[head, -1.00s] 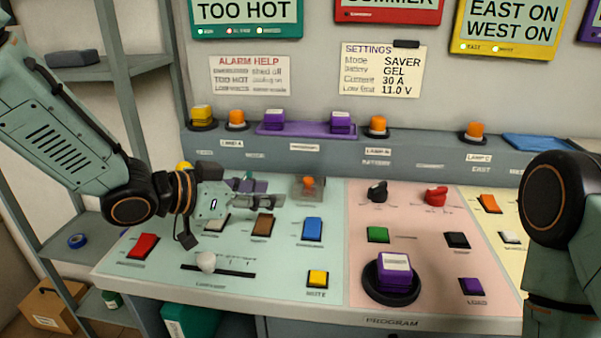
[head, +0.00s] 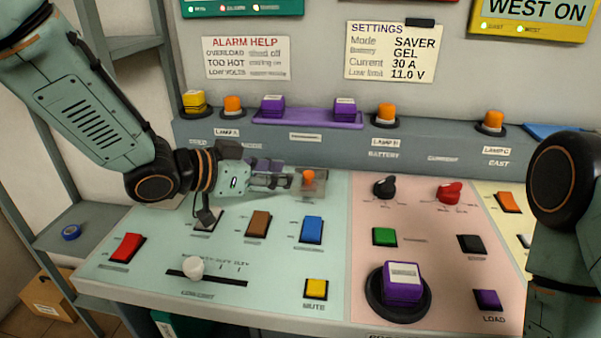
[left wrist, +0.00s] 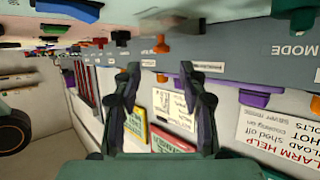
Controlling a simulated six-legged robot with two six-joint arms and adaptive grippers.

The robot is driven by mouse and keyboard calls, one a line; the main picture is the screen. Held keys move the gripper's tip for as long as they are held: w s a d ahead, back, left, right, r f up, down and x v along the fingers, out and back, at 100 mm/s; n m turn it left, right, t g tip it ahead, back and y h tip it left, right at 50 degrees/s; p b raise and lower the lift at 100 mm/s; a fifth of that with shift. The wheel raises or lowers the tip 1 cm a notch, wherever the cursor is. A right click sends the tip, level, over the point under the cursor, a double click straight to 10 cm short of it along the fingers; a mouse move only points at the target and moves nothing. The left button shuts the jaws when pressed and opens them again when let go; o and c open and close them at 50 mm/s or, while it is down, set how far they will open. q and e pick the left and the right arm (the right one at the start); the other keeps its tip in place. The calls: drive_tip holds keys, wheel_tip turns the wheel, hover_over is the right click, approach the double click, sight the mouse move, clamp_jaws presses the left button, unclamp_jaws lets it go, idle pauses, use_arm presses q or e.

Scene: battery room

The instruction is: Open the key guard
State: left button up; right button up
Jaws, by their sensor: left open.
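The key guard (head: 320,189) is a small see-through cover at the back right of the pale green panel. An orange key (head: 308,178) shows inside it, and the guard looks closed. My left gripper (head: 289,181) is just left of the guard, pointing right at it, with its fingers apart and nothing between them. I cannot tell whether a fingertip touches the guard. In the left wrist view, which is upside down, the two fingers (left wrist: 160,75) are spread. A blurred see-through shape (left wrist: 168,22) there may be the guard. My right gripper is out of view.
Red (head: 127,247), brown (head: 258,224) and blue (head: 312,230) switches and a white slider knob (head: 193,267) stand on the green panel. A black knob (head: 384,187) is right of the guard. A raised ledge (head: 300,146) with lamps runs behind.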

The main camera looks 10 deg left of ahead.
sight(306, 174)
use_arm(q)
drive_tip(key=x, duration=0.3)
drive_tip(key=shift+w+f+b, duration=0.2)
drive_tip(key=shift+f+b, duration=0.05)
drive_tip(key=shift+b, duration=0.1)
drive_tip(key=shift+w+d+f, duration=0.15)
drive_tip(key=shift+w+d, duration=0.4)
drive_tip(key=shift+d, duration=0.15)
drive_tip(key=shift+a, duration=0.1)
drive_tip(key=c, duration=0.5)
clamp_jaws()
